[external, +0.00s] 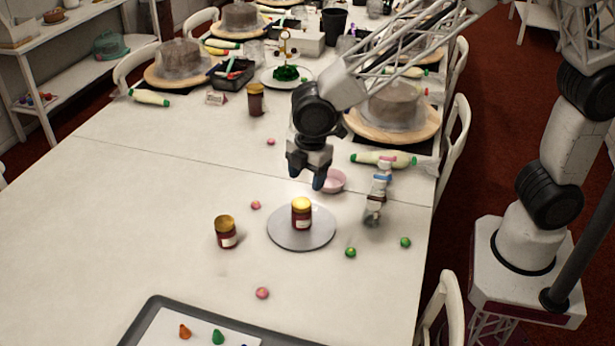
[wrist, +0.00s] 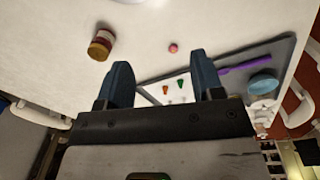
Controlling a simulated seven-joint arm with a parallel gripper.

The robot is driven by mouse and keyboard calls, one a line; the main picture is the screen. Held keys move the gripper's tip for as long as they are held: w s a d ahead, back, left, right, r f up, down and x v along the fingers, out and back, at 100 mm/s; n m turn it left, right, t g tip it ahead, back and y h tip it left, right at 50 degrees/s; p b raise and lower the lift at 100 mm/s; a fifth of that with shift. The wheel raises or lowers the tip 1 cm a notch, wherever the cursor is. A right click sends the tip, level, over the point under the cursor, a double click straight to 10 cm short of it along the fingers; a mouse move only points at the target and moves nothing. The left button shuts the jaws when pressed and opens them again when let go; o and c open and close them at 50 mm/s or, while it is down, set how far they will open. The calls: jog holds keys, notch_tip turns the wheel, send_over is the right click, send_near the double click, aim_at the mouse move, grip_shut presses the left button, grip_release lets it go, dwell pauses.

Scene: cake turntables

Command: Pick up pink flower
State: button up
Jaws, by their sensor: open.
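Several small pink pieces, which could be the pink flowers, lie on the white table: one at the front (external: 262,293), one left of the turntable (external: 255,205), and one farther back (external: 270,141). They are too small to make out petals. One pink piece also shows in the wrist view (wrist: 173,47), beyond and between my fingertips, apart from them. My gripper (external: 307,181) hangs above the table behind the turntable, fingers pointing down. It also shows in the wrist view (wrist: 163,70), open with nothing between its blue fingers.
A gold-lidded jar (external: 301,215) stands on the grey turntable (external: 303,242); another jar (external: 226,232) stands to its left. A pink bowl (external: 334,180) is close to my gripper. Green pieces (external: 351,252) lie at right. A tray (external: 150,318) is at the front. The table's left is clear.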

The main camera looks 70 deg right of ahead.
jog(key=w+a+f+n, duration=0.3)
jog(key=w+a+f, duration=0.1)
jog(key=a+f, duration=0.4)
jog(key=n, duration=0.4)
send_over(262, 290)
jog(key=shift+g, duration=0.4)
jog(key=f, duration=0.9)
jog(key=shift+a, duration=0.4)
jog(key=shift+f, duration=1.2)
jog(key=shift+d+f, duration=0.1)
jog(key=shift+f, duration=0.05)
jog(key=shift+d+f, duration=0.2)
jog(key=shift+f, duration=2.25)
jog(key=c, duration=1)
